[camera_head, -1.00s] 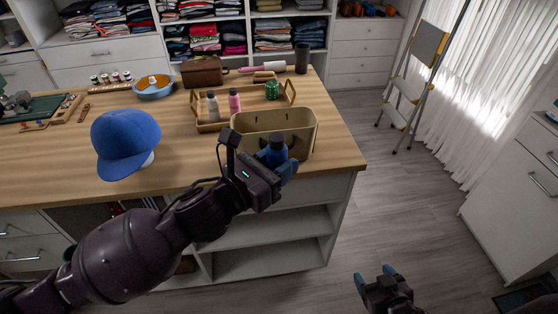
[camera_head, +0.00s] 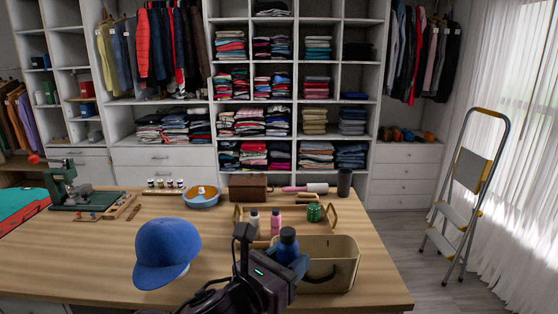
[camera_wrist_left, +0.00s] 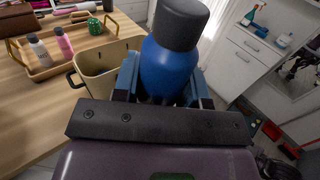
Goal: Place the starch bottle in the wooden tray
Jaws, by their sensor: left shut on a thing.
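The starch bottle (camera_head: 287,246), blue with a dark cap, is upright in my left gripper (camera_head: 283,270). In the left wrist view, the fingers are shut around the blue body of the bottle (camera_wrist_left: 168,68). The wooden tray (camera_head: 333,214) lies on the table beyond the gripper, with raised handles at its ends. It also shows at the upper left of the left wrist view (camera_wrist_left: 60,69). It holds a grey-white bottle (camera_head: 254,220), a pink bottle (camera_head: 275,222) and a green round item (camera_head: 314,212). My right gripper is out of view.
A blue cap (camera_head: 166,250) is on the left. A brown box (camera_head: 248,187) and dark cylinder (camera_head: 344,182) stand behind the tray.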

